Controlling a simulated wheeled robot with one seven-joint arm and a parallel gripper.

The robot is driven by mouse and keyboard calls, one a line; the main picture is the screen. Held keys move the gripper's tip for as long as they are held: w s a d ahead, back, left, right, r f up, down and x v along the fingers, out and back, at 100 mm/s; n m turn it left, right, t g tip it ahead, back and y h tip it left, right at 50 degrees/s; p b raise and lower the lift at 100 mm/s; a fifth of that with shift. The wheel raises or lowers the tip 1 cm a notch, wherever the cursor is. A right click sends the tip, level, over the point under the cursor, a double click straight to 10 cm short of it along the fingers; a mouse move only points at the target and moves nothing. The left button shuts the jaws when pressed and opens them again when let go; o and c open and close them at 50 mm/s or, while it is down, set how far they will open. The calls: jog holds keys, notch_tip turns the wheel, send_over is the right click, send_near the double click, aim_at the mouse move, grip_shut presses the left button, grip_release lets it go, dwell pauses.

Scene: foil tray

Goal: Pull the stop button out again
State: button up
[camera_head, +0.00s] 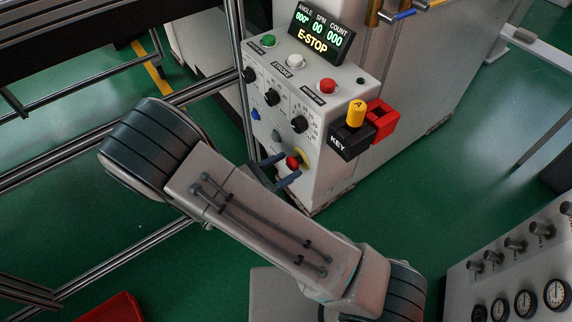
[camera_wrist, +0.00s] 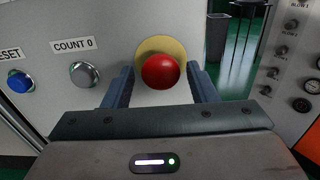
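The red stop button (camera_wrist: 160,71) sits on a yellow round plate (camera_wrist: 174,46) on the front of the grey control box. It also shows in the head view (camera_head: 293,162), low on the box. My gripper (camera_wrist: 161,72) is open, with one blue-grey finger on each side of the button. Narrow gaps show between the fingers and the button in the wrist view. The fingers in the head view (camera_head: 288,167) reach the box from the lower left, and my arm covers part of them. The display (camera_head: 318,35) on top reads E-STOP.
The control box (camera_head: 325,118) carries green, white and red buttons on top and several black knobs in front. A black key block (camera_head: 352,138) and red part (camera_head: 382,121) jut from its right side. A gauge panel (camera_head: 520,270) stands at lower right. Metal rails run at left.

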jog(key=shift+s, duration=0.1)
jog(key=b+v, duration=0.1)
jog(key=v, duration=1.2)
jog(key=shift+s+a, duration=0.25)
jog(key=shift+a, duration=0.1)
